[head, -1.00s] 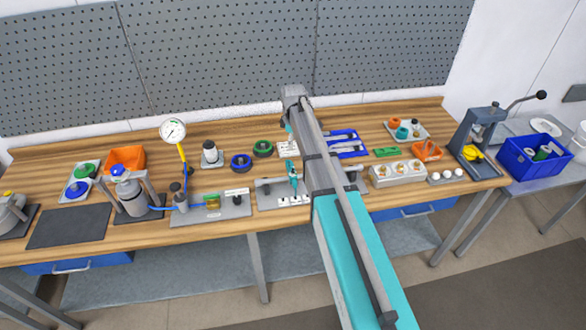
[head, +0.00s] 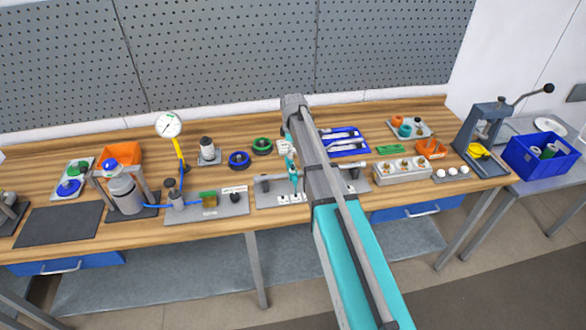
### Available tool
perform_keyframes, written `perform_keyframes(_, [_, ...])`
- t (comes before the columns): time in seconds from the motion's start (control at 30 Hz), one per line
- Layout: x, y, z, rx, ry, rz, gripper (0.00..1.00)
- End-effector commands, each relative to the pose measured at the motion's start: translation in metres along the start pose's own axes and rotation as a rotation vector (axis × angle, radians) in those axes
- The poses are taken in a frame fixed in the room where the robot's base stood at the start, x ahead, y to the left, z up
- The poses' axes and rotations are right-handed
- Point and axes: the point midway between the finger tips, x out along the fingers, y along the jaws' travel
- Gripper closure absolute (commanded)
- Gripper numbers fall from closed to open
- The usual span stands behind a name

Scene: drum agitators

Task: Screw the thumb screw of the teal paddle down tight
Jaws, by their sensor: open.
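A grey fixture plate (head: 262,201) at the middle front of the bench carries a horizontal shaft between two supports. A teal part (head: 292,166), which looks like the teal paddle, stands at the shaft just left of my arm. Its thumb screw is too small to make out. My arm reaches over the plate from the front and hides much of the shaft. My gripper (head: 289,148) is open, hanging from the arm's far end close to the teal part. Its fingertips are small and hard to separate from it, and I cannot tell whether they touch it.
Left stand a dial gauge (head: 169,125) and a metal canister (head: 125,194). Behind the plate lie a blue ring (head: 240,159) and a green-topped ring (head: 262,146). Right are a blue tray (head: 345,153), a block with brass fittings (head: 402,178) and a lever press (head: 487,135).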

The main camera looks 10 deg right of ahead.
Motion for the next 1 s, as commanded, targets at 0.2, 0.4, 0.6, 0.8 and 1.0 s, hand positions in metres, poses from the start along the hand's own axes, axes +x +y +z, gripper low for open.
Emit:
perform_keyframes(0.2, [0.021, 0.000, 0.000, 0.000, 0.000, 0.000, 0.21])
perform_keyframes(0.4, [0.036, 0.000, 0.000, 0.000, 0.000, 0.000, 0.21])
perform_keyframes(0.6, [0.051, 0.000, 0.000, 0.000, 0.000, 0.000, 0.21])
perform_keyframes(0.8, [0.062, 0.000, 0.000, 0.000, 0.000, 0.000, 0.21])
perform_keyframes(1.0, [0.068, 0.000, 0.000, 0.000, 0.000, 0.000, 0.21])
